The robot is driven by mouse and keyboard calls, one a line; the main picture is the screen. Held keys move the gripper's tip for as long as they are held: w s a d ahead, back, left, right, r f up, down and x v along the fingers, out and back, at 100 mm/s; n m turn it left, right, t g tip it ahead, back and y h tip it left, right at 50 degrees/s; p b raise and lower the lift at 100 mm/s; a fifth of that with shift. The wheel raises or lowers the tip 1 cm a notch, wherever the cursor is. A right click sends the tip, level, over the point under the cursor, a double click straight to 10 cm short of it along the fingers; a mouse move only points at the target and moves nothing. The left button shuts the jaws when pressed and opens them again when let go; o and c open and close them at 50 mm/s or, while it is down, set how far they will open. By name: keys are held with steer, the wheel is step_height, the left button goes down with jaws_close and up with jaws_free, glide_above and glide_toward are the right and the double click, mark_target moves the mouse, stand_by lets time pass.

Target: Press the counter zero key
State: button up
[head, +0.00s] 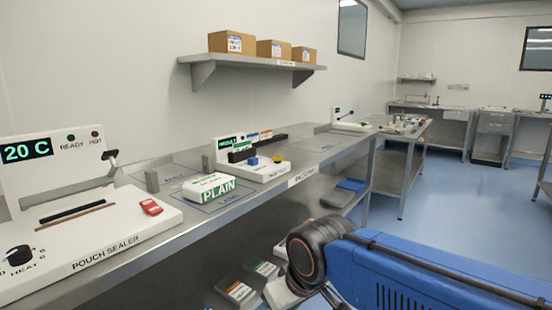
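A white machine (262,172) with a small green-lit display (226,143) stands on the steel bench in the middle of the view. It has a blue block-shaped part (253,161), a yellow part (277,158) and a dark roller-like bar (268,138). Its lettering is too small to read, so I cannot tell whether it bears the counter zero key. A second white device (352,126) with a small display stands farther along the bench. My blue arm crosses the lower right, in front of the bench and apart from both devices. My gripper is not visible.
A pouch sealer (105,248) with a red part (151,207) stands at the near left. Cartons stand on the wall shelf (250,62). Blue floor (440,215) is open at right.

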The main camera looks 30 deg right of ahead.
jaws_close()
